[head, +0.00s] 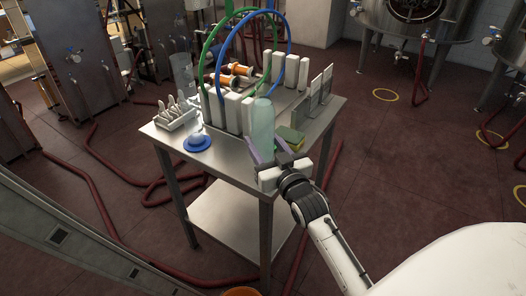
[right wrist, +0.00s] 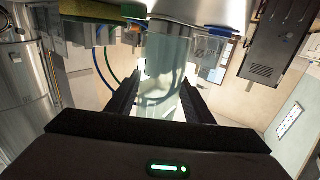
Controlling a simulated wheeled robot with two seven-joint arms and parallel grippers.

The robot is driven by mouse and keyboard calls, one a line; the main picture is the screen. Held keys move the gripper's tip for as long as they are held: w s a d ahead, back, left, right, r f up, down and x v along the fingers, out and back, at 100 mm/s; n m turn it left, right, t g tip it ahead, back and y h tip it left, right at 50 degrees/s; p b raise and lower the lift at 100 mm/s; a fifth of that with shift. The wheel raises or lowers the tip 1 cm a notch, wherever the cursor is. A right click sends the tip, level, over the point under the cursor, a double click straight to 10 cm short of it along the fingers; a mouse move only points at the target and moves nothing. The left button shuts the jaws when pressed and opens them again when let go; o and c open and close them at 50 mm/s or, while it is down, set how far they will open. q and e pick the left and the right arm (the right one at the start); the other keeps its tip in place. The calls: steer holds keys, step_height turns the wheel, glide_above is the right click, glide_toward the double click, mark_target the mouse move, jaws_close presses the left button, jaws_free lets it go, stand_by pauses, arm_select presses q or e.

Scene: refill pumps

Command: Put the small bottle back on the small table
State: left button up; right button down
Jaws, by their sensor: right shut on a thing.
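The small bottle, a translucent pale-green cylinder (head: 262,125), stands upright at the front edge of the small metal table (head: 234,172). My right gripper (head: 267,153) is shut around its lower part, with one finger on each side. In the right wrist view, the bottle (right wrist: 166,75) sits between the two dark fingers (right wrist: 160,100), and its end is by the metal tabletop. I cannot tell whether its base touches the tabletop. My left gripper is not in view.
Close to the bottle are a green and yellow sponge (head: 291,139), white blocks (head: 232,112) and a blue disc (head: 197,142). A white rack (head: 175,119) stands at the table's left, and a clear cylinder (head: 181,72) behind it. Red hoses (head: 105,212) lie on the floor.

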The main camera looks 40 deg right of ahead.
steer(key=shift+f, duration=1.15)
steer(key=shift+f, duration=0.15)
steer(key=c, duration=0.9)
jaws_free()
steer(key=shift+f, duration=0.15)
steer(key=s+a, duration=0.2)
steer(key=s, duration=0.9)
steer(key=s+a+f+n+g+y, duration=0.1)
steer(key=s+a+f+g+y, duration=0.1)
steer(key=s+a+f, duration=0.3)
steer(key=s+a+f+n+g+y, duration=0.1)
steer(key=s+a+f+g, duration=0.3)
steer(key=f, duration=0.7)
steer(key=s+a+f+n+g+y, duration=0.2)
steer(key=s+a+f+g, duration=0.1)
steer(key=s+a+f, duration=0.4)
steer(key=shift+s+a+f+y+b, duration=0.15)
steer(key=shift+s+a+f+y, duration=0.05)
steer(key=shift+s+f, duration=0.2)
steer(key=shift+s+a+f+y+b, duration=0.2)
steer(key=shift+s+f, duration=0.1)
steer(key=shift+f, duration=0.15)
